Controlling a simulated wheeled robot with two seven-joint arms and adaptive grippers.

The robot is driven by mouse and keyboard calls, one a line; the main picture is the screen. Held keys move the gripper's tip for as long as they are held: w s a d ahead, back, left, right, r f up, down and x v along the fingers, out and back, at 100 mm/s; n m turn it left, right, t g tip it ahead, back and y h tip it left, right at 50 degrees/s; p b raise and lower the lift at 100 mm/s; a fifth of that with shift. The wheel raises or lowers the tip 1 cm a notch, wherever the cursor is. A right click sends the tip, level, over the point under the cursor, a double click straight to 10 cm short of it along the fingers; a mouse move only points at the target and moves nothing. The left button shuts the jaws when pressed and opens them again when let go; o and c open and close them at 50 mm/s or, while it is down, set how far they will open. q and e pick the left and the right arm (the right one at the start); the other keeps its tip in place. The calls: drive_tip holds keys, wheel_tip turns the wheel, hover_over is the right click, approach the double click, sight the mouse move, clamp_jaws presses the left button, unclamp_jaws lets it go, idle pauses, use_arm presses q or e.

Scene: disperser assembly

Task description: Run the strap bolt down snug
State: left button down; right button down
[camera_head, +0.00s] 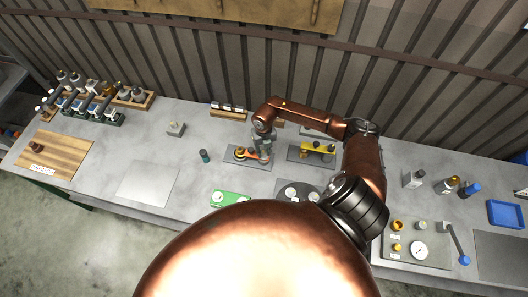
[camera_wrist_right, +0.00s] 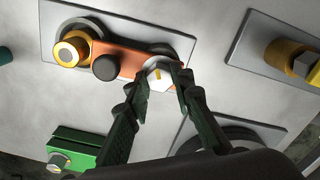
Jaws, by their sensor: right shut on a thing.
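The strap bolt (camera_wrist_right: 157,77) has a white hex head with a yellow mark. It stands at the right end of the orange strap (camera_wrist_right: 128,60), which lies across a grey plate (camera_wrist_right: 58,17). My right gripper (camera_wrist_right: 162,80) is shut on the bolt head, one finger on each side. In the head view my right gripper (camera_head: 265,152) is over the right end of the orange strap (camera_head: 246,152), and the bolt is hidden there. My left gripper is not in view.
To the right is a plate with a yellow part (camera_head: 318,147). A green block (camera_head: 230,198) and a dark plate with round fittings (camera_head: 291,192) lie in front. A small teal cylinder (camera_head: 204,156) stands left.

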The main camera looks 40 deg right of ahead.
sight(264, 153)
drive_tip(key=m, duration=0.4)
drive_tip(key=shift+w+m+p, duration=0.1)
drive_tip(key=shift+m+p, duration=0.2)
drive_tip(key=shift+m, duration=1.5)
drive_tip(key=c, duration=1.7)
unclamp_jaws()
drive_tip(key=shift+r, duration=0.1)
wheel_tip(264, 153, up, 12)
drive_tip(key=shift+f, duration=0.1)
